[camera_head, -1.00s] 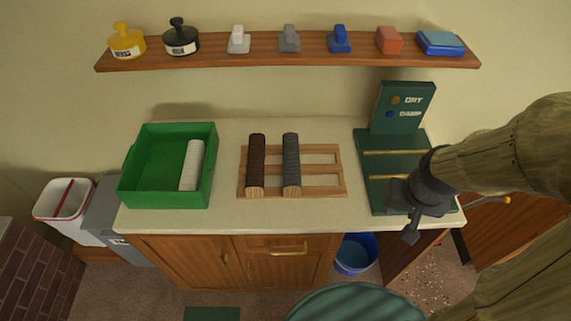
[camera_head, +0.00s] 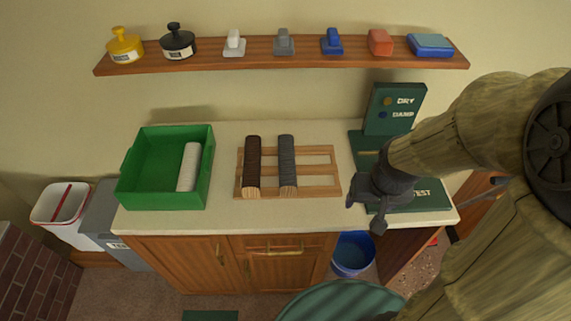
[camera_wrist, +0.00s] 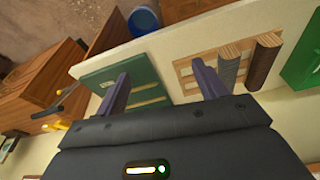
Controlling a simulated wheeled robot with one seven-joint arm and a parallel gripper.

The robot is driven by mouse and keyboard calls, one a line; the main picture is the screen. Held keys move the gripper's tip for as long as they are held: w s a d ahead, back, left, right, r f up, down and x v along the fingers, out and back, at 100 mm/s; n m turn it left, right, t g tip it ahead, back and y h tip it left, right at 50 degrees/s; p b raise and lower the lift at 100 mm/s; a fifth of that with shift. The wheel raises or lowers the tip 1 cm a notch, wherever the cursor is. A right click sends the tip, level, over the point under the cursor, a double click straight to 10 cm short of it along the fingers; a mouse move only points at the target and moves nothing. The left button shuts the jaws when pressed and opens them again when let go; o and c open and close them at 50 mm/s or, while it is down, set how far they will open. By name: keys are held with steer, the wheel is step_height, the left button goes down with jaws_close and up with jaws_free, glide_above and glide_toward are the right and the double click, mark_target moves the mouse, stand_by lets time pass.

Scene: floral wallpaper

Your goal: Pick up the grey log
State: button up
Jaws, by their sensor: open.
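The grey log (camera_head: 287,161) lies on a wooden slatted rack (camera_head: 318,181) on the counter, with its front end toward the counter's front edge. A dark brown log (camera_head: 252,165) lies parallel to it on the left, a small gap apart. My gripper (camera_head: 363,205) is open and empty, right of the rack and above the green board. In the wrist view my two fingers (camera_wrist: 160,88) are spread wide, and the grey log (camera_wrist: 229,68) shows just right of the right finger, apart from it.
A green bin (camera_head: 127,191) holding a white log (camera_head: 188,166) stands at the left of the counter. A green board (camera_head: 405,193) with an upright DRY/DAMP panel (camera_head: 393,108) is at the right. A shelf (camera_head: 290,52) with several small items hangs above. A blue bucket (camera_head: 353,254) is below.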

steer(key=shift+o, duration=0.3)
steer(key=w+a+f+p, duration=0.1)
steer(key=w+a+f, duration=0.3)
steer(key=a, duration=0.3)
steer(key=shift+f+m, duration=0.4)
steer(key=shift+f, duration=0.45)
steer(key=w+a+f+t+h+p, duration=0.2)
steer(key=a+f+t, duration=0.1)
steer(key=a+f, duration=0.4)
steer(key=w+a+r+n+t+p, duration=0.1)
steer(key=w+a+r+n+t, duration=0.1)
steer(key=a+t, duration=0.5)
steer(key=shift+w+a+r+p, duration=0.3)
steer(key=shift+a+r, duration=0.25)
steer(key=shift+a, duration=0.6)
steer(key=shift+f, duration=0.1)
